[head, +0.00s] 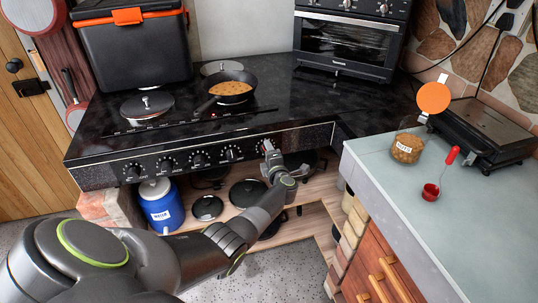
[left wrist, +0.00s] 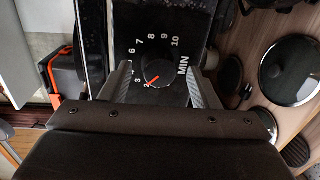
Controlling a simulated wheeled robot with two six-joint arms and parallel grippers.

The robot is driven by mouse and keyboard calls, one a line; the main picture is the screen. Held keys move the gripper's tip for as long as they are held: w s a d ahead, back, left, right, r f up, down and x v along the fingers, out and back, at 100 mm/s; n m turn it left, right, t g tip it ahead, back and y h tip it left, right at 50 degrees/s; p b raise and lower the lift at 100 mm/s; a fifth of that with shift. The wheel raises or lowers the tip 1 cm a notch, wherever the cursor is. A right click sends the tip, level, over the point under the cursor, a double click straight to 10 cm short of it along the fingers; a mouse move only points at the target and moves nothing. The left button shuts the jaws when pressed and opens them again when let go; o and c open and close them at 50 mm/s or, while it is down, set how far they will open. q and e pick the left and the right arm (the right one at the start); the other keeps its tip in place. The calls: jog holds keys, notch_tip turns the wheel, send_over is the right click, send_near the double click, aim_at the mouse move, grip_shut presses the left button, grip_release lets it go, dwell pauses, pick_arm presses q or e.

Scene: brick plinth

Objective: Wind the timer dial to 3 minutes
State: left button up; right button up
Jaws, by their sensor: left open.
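The timer dial (left wrist: 158,74) is a round black knob on the stove's dark front panel, with white minute numbers up to 10 and the word MIN beside it. Its red pointer is at or close to the 2 mark. My left gripper (left wrist: 160,82) is open, with one finger on each side of the dial and visible gaps between. In the head view my left gripper (head: 269,158) is at the right end of the stove's knob row and mostly hides the dial. My right gripper is not in view.
Several other black knobs (head: 198,160) line the panel to the left. A pan of food (head: 232,88) and a lidded pot (head: 147,106) stand on the hob. Pans and a blue water jug (head: 161,206) sit on the shelf below. A grey-green counter (head: 460,240) bounds the right side.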

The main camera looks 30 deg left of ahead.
pick_arm(q)
jog(key=p+v, duration=0.2)
jog(key=v, duration=1.5)
jog(key=shift+d, duration=0.25)
jog(key=shift+s, duration=0.15)
jog(key=s+d+f+m+h, duration=0.1)
jog(key=s+f+m+h, duration=0.2)
jog(key=s+f+m, duration=0.55)
jog(key=s+d+f+m+h, duration=0.1)
jog(key=s+f+m+h, duration=0.3)
jog(key=f, duration=0.7)
jog(key=s+d+f+m+h, duration=0.1)
jog(key=s+f+m+h, duration=0.3)
jog(key=f+m, duration=0.5)
jog(key=s+a+f+m+g, duration=0.1)
jog(key=s+f+m+g, duration=0.1)
jog(key=s, duration=0.9)
jog(key=s+a+f+m+g, duration=0.1)
jog(key=s+f+m+g, duration=0.1)
jog(key=s+f+g, duration=0.2)
jog(key=s+a+f+m+g, duration=0.1)
jog(key=s+f+g, duration=0.3)
jog(key=s, duration=1.4)
notch_tip(320, 180, down, 4)
jog(key=shift+s+a+f+m, duration=0.1)
jog(key=shift+s+a+m, duration=0.25)
jog(key=shift+m, duration=0.1)
